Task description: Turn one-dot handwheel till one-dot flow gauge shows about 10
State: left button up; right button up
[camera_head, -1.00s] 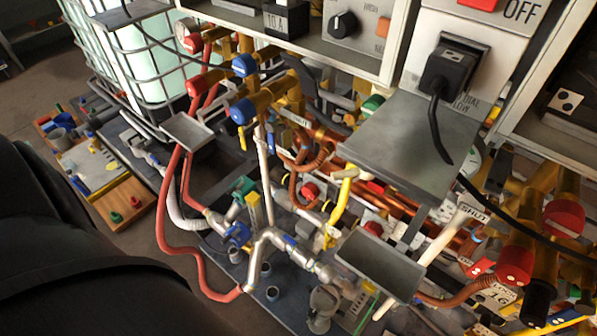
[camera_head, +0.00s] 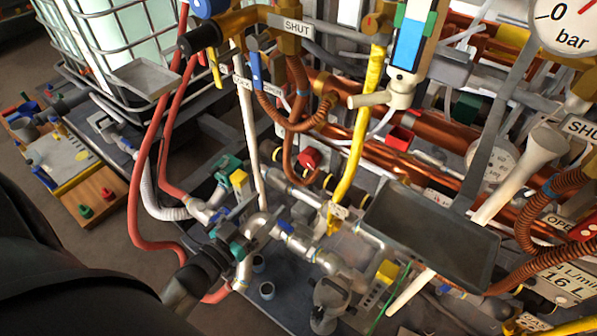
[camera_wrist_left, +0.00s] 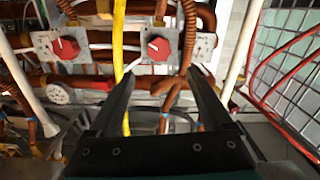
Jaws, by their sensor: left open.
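A red knob (camera_head: 310,158) sits low among the copper pipes in the head view, with a second red part (camera_head: 400,138) to its right. The left wrist view shows two red knobs on pale plates, one at left (camera_wrist_left: 67,47) and one near the middle (camera_wrist_left: 158,46). Dot marks are too small to count, so I cannot tell which is the one-dot handwheel. A round white dial (camera_wrist_left: 58,94) is at left there; its reading is illegible. My right gripper is not visible.
A yellow hose (camera_head: 360,130) and white pipe (camera_head: 250,130) stand near the knobs. A grey tray (camera_head: 430,235) juts out at right. A bar gauge (camera_head: 568,22) is at upper right. Red hoses (camera_head: 140,190) hang at left beside a caged tank (camera_head: 110,45).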

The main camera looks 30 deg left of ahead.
pick_arm(q)
jog(key=b, duration=0.4)
send_near(306, 162)
jog(key=w, duration=0.6)
jog(key=shift+w+d, duration=0.3)
jog(key=shift+d, duration=0.1)
jog(key=shift+w+d, duration=0.15)
jog(key=shift+w, duration=0.9)
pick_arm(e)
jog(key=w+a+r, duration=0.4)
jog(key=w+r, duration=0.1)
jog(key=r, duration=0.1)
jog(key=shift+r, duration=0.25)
pick_arm(q)
jog(key=shift+c, duration=0.2)
jog(key=c, duration=1)
jog(key=shift+c, duration=0.2)
jog(key=shift+m, duration=0.4)
